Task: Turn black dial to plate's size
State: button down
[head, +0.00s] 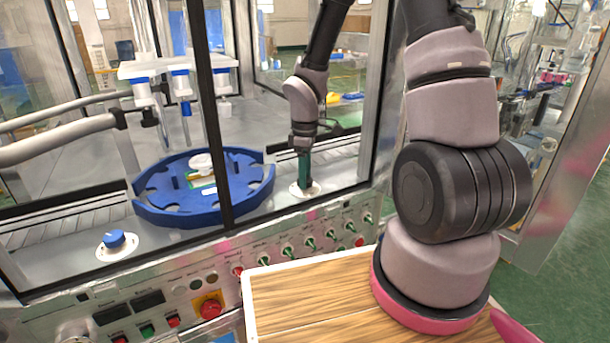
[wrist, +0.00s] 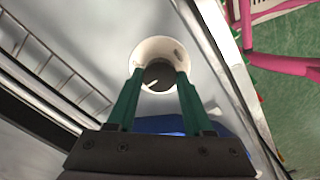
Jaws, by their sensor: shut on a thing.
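The black dial (wrist: 158,76) has a pale pointer line and sits in the middle of a round white dial plate (wrist: 149,47). That dial plate also shows in the head view (head: 313,190), behind the machine's front frame. My gripper (wrist: 159,80) has green fingers, one on each side of the dial, and is shut on it. In the head view my gripper (head: 304,182) points down at the dial and hides most of it. A blue round plate (head: 178,210) with notches in its rim lies left of the gripper. Size marks cannot be read.
A blue dial (head: 114,239) on a white disc stands at the front left. A dark upright post (head: 213,120) and the front panel with switches and a red button (head: 211,307) border the work space. A wooden board (head: 310,300) lies in front.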

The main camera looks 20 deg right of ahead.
jog(key=m, duration=0.5)
jog(key=shift+m, duration=2.1)
jog(key=shift+c, duration=1.5)
grip_release()
jog(key=shift+r, duration=0.1)
notch_tip(320, 180, up, 11)
